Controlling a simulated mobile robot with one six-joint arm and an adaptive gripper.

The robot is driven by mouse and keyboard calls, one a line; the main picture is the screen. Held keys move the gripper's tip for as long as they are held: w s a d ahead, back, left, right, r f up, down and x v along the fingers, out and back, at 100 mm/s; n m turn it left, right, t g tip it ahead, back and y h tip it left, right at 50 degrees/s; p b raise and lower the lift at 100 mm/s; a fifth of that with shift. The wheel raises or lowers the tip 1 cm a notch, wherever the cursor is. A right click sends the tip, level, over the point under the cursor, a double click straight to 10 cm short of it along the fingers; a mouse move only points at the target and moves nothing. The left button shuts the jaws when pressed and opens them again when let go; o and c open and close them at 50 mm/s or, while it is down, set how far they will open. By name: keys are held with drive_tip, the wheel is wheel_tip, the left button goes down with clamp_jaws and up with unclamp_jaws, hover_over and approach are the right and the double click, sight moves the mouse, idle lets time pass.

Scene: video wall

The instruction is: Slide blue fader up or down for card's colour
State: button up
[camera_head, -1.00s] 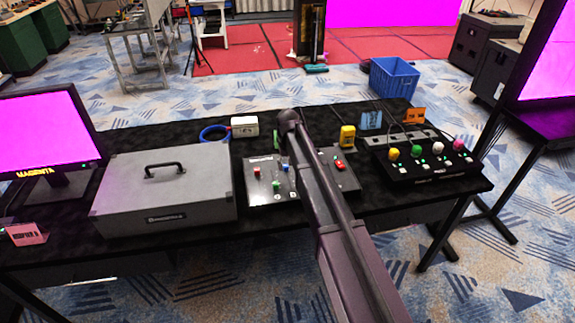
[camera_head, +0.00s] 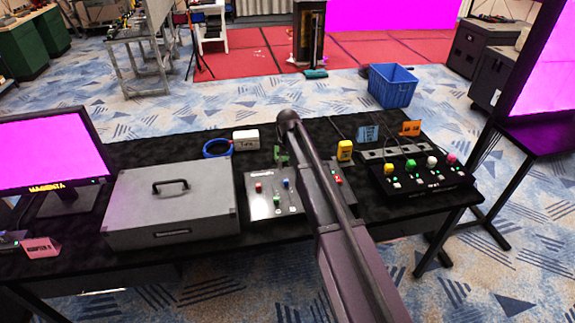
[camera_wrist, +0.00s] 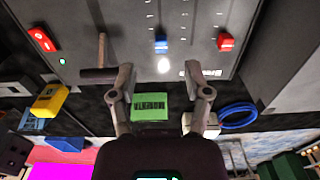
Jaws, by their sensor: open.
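The fader panel (camera_head: 262,206) stands on the black table, partly behind my arm in the head view. My arm hides the gripper in the head view.
A grey case (camera_head: 168,205) stands left of the panel. A monitor (camera_head: 52,152) reads MAGENTA. A blue cable coil (camera_head: 217,148) lies behind.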

drive_tip(key=s+d+m, duration=0.2)
drive_tip(key=s+d, duration=1.5)
drive_tip(key=shift+s+d, duration=0.15)
drive_tip(key=shift+d, duration=0.25)
drive_tip(key=shift+r, duration=0.1)
idle(0.4)
drive_tip(key=s+d+m, duration=0.1)
drive_tip(key=s+d, duration=0.4)
drive_tip(key=s, duration=0.4)
drive_tip(key=shift+w+d, duration=0.1)
idle(0.9)
